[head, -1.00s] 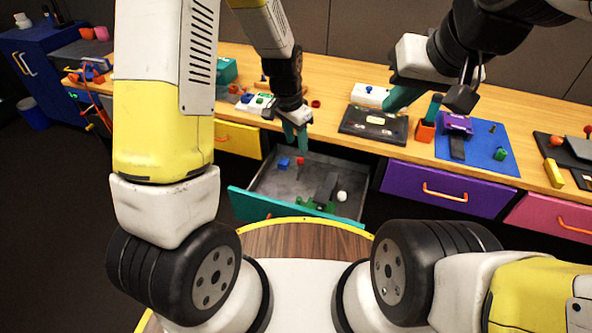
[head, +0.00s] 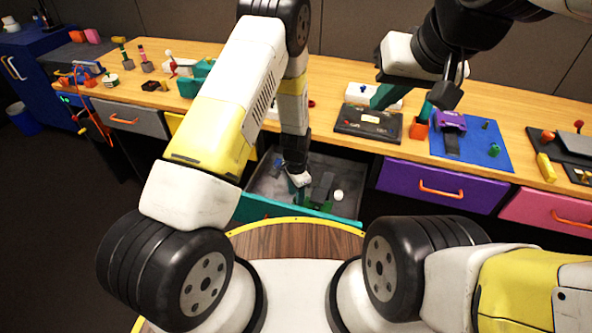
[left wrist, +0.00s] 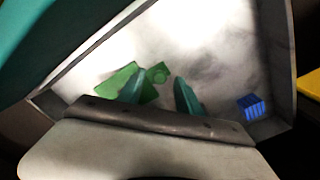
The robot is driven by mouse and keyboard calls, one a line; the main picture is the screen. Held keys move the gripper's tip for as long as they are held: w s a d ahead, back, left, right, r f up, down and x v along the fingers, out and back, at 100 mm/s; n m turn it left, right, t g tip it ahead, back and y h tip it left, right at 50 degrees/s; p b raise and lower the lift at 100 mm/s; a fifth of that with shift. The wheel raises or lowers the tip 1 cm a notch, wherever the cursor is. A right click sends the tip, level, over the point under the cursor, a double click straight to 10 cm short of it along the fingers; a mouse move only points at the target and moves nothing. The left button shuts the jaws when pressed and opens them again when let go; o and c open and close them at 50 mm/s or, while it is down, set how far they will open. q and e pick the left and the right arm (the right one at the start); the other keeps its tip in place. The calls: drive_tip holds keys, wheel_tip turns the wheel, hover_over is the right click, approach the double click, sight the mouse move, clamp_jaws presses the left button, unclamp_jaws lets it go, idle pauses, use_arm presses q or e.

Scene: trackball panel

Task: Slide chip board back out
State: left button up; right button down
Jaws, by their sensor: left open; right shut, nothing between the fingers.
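I cannot tell for sure which thing is the chip board. A flat green piece with a round raised part (left wrist: 117,80) lies on the drawer floor in the left wrist view, partly behind a finger. My left gripper (head: 298,184) is open and points down inside the open teal-fronted drawer (head: 250,208). In the left wrist view its teal fingers (left wrist: 162,94) are apart, one overlapping the green piece; contact cannot be told. My right gripper (head: 384,97) is shut and empty above the black panel (head: 362,132) on the table.
The drawer also holds a blue block (left wrist: 252,106), a dark grey piece (head: 322,186) and a white ball (head: 338,196). On the table, an orange cup (head: 418,131) and a blue mat (head: 487,154) with a purple piece (head: 447,122) stand right of the panel. A purple drawer (head: 410,180) is shut.

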use_arm(q)
drive_tip(key=shift+f, duration=0.45)
clamp_jaws()
idle(1.1)
